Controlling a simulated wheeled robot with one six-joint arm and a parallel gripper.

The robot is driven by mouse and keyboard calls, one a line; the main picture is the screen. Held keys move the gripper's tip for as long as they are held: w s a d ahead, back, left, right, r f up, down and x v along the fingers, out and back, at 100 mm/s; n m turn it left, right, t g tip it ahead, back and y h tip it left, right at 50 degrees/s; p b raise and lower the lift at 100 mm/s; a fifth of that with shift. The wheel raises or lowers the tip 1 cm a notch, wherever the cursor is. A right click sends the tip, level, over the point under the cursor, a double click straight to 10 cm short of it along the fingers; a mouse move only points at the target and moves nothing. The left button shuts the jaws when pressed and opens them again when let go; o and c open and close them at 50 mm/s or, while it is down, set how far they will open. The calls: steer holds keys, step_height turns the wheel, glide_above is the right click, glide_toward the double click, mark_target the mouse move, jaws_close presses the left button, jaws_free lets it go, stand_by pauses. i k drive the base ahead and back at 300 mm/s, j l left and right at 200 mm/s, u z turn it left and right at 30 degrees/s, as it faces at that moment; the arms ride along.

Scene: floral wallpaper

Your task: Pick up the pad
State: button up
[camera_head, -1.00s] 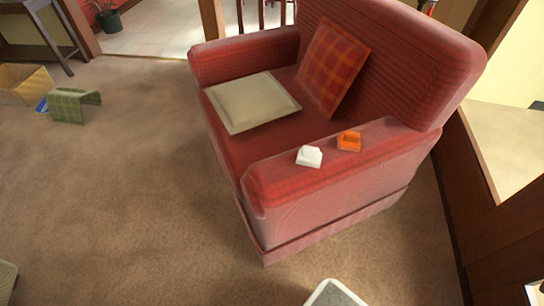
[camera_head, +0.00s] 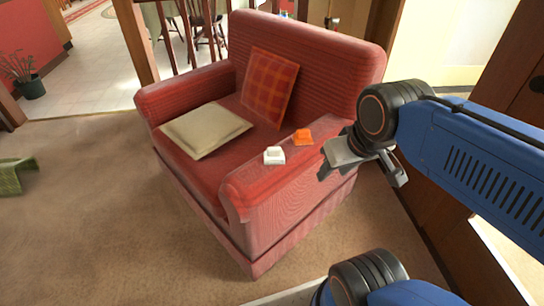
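A flat beige pad (camera_head: 205,129), squarish like a thin cushion, lies on the seat of the red armchair (camera_head: 190,172), towards its left armrest. My gripper (camera_head: 361,176) is at the right, in front of the chair's near armrest in the picture. Its two fingers are spread apart and nothing shows between them. The gripper is well to the right of the pad and apart from it. The pad's top is fully in view.
A white item (camera_head: 274,155) and an orange item (camera_head: 303,137) sit on the near armrest. A plaid cushion (camera_head: 269,87) leans on the backrest. A green thing (camera_head: 14,177) stands at the left edge. Carpet in front of the chair is clear.

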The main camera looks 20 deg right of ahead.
mark_target(274, 155)
steer(key=z, duration=2.35)
steer(key=u, duration=2.4)
steer(key=k+l+u, duration=0.15)
steer(key=u, duration=0.2)
steer(key=k+l+u, duration=0.25)
steer(key=u, duration=0.15)
